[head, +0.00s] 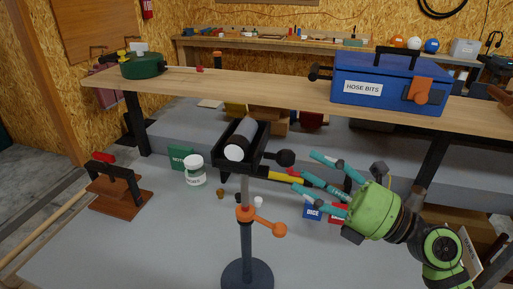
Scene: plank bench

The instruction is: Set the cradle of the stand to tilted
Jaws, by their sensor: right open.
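The stand (246,260) rises from a round dark base at the lower middle of the head view. Its grey post carries an orange collar with an orange lever (268,226) pointing right. On top is the black cradle (258,152), with a dark cylinder (243,138) with a pale end lying in it. My right gripper (318,176), green with teal fingers, comes in from the right. Its fingers are spread open, right of the post and apart from the knob. My left gripper does not show.
A white jar (195,170), a green box (181,157) and a brown wooden block with a black handle (119,188) are to the left. A blue box (313,212) lies beneath my right fingers. The plank shelf behind holds a blue toolbox (388,83) and a green round container (142,66).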

